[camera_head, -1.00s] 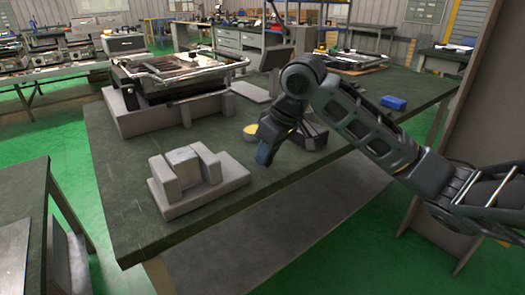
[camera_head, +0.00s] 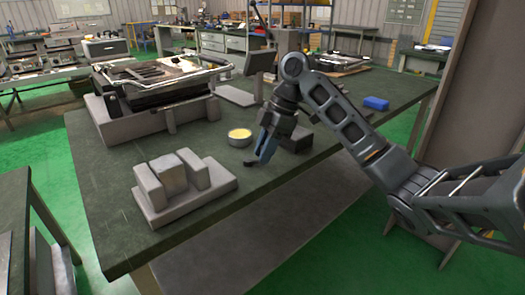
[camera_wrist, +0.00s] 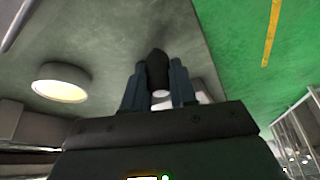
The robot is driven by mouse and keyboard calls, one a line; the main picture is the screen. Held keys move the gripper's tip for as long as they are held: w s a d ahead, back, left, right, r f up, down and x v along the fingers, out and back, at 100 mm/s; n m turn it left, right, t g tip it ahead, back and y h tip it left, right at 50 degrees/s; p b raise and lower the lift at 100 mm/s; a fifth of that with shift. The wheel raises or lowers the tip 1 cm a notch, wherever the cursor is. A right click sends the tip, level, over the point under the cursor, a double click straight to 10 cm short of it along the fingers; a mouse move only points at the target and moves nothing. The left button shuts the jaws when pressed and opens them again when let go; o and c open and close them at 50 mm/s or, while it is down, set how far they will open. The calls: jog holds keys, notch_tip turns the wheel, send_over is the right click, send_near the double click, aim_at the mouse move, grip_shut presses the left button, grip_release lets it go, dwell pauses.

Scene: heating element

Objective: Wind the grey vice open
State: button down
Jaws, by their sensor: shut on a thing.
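The grey vice (camera_head: 187,211) stands on the dark green bench top at the front left in the head view. It has a flat base and two upright jaws with a paler block (camera_head: 168,173) between them; whether the jaws touch that block I cannot tell. My gripper (camera_head: 265,150) is right of and behind the vice, apart from it, pointing down. Its blue-grey fingers are shut on a dark rounded piece (camera_wrist: 157,70), which shows between the fingers in the wrist view. In the head view a dark tip (camera_head: 251,164) shows below the fingers. The vice's screw end is not clear.
A round tin with yellow contents (camera_head: 239,137) stands just left of my gripper. A large machine (camera_head: 160,90) on grey supports fills the back left of the bench. A blue box (camera_head: 375,103) lies at the right. A tall brown panel (camera_head: 480,90) stands at far right.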

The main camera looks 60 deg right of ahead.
jog(key=n, duration=0.1)
jog(key=d+n+g+p, duration=0.1)
jog(key=shift+w+r+n, duration=0.15)
jog(key=shift+w+n, duration=0.15)
jog(key=shift+n, duration=0.1)
jog(key=n+p, duration=0.1)
jog(key=n+g+y, duration=0.1)
jog(key=shift+w+d+n+p, duration=0.3)
jog(key=shift+d+n+p, duration=0.1)
jog(key=shift+w+d+n+g+p, duration=0.2)
jog(key=shift+n+g+p, duration=0.15)
jog(key=shift+n, duration=0.25)
jog(key=shift+w+d+n+g+p, duration=0.1)
jog(key=shift+w+n+g+p, duration=0.15)
jog(key=shift+n+p, duration=0.25)
jog(key=shift+w+d+n+g+p, duration=0.1)
jog(key=shift+w+n+g+p, duration=0.2)
jog(key=shift+n, duration=0.5)
jog(key=shift+w+d+n+g+p, duration=0.1)
jog(key=shift+w+n+g+p, duration=0.15)
jog(key=shift+n, duration=0.55)
jog(key=shift+s, duration=0.1)
jog(key=c, duration=0.9)
grip_release()
